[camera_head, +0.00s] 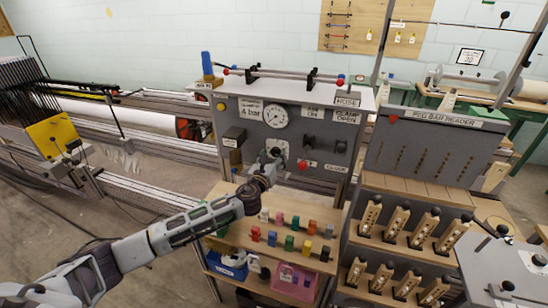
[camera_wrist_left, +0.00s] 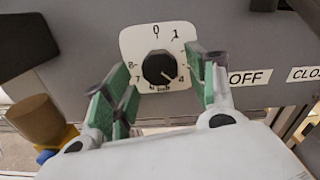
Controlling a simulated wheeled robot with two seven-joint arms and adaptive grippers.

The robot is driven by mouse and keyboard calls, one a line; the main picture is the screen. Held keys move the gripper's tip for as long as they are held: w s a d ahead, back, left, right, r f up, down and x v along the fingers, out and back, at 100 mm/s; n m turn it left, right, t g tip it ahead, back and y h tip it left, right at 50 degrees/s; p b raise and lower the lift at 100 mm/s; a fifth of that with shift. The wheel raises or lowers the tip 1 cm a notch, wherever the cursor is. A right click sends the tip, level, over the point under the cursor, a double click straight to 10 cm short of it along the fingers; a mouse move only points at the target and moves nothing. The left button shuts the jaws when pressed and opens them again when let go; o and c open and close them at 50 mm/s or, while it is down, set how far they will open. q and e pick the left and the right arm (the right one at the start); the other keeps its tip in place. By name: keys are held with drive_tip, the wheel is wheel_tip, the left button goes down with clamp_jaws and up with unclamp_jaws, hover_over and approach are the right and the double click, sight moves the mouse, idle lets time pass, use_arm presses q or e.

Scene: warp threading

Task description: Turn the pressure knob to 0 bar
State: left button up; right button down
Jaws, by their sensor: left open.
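The pressure knob (camera_wrist_left: 158,68) is round and black on a white dial plate (camera_wrist_left: 138,37), with 0 at the top and 1 to its right. Its white mark points to the lower right, near 4. In the head view the plate (camera_head: 277,144) shows on the grey panel below the round gauge (camera_head: 275,116), partly hidden by my left gripper (camera_head: 268,166). In the wrist view my left gripper (camera_wrist_left: 157,76) is open, its green-padded fingers apart on either side of the knob, with gaps visible. My right gripper is not in view.
A sign reading 4 bar (camera_head: 251,113) is beside the gauge. OFF (camera_wrist_left: 250,77) and CLOSE labels are right of the dial. A brown-and-yellow object (camera_wrist_left: 40,119) is at lower left. Below my arm, a wooden shelf (camera_head: 268,208) holds several coloured pieces.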

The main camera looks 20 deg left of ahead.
use_arm(q)
drive_tip(key=shift+w, duration=0.3)
drive_tip(key=shift+c, duration=0.5)
drive_tip(key=c, duration=0.9)
